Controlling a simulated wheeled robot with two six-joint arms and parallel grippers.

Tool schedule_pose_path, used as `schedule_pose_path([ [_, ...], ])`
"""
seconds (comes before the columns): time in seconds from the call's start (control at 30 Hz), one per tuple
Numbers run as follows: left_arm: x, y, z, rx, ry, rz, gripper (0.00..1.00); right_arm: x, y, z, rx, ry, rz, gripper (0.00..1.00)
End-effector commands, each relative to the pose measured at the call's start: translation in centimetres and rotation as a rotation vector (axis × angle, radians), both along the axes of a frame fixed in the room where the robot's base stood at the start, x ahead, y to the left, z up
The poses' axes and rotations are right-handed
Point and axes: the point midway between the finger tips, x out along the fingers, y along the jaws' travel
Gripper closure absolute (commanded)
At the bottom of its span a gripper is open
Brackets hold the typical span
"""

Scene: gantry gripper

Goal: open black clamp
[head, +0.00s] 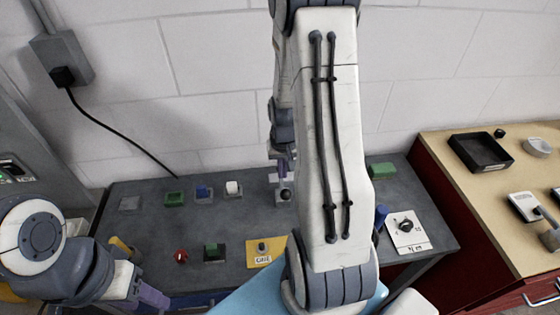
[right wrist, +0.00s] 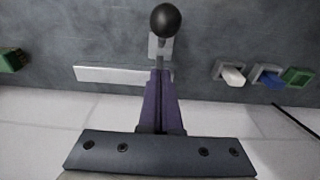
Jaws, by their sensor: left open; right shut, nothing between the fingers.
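I make out nothing that is clearly a black clamp. A lever with a black ball (right wrist: 165,20) on a light plate stands on the grey table; it also shows in the head view (head: 286,194). My right gripper (right wrist: 160,76) is shut and empty, its purple fingertips close to the lever's stem; I cannot tell if they touch it. In the head view my right gripper (head: 283,164) is partly hidden by my arm. My left gripper (head: 150,296) is open and low at the left, partly cut off by the frame, away from the lever.
The grey table (head: 145,225) carries a white switch (head: 232,188), a blue switch (head: 202,192), green blocks (head: 174,199), a red button (head: 181,256), a yellow plate (head: 262,252) and a black knob (head: 405,225). A wooden bench (head: 455,150) with a black tray (head: 480,152) stands right. A wall is behind.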

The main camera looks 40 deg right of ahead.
Motion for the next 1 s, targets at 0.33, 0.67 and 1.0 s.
schedule_pose_path([
  [0.33,0.0,0.0,3.6,0.0,0.0,-0.005,0.5,-0.3,0.2,4.1,-0.001,-0.001,0.0,1.0],
  [0.67,0.0,0.0,6.1,0.0,-0.001,-0.01,0.5,-0.7,0.4,7.1,0.001,0.001,0.0,1.0],
  [1.0,0.0,0.0,6.0,0.0,-0.001,-0.01,0.5,-0.6,0.4,6.9,0.001,0.001,0.0,1.0],
])
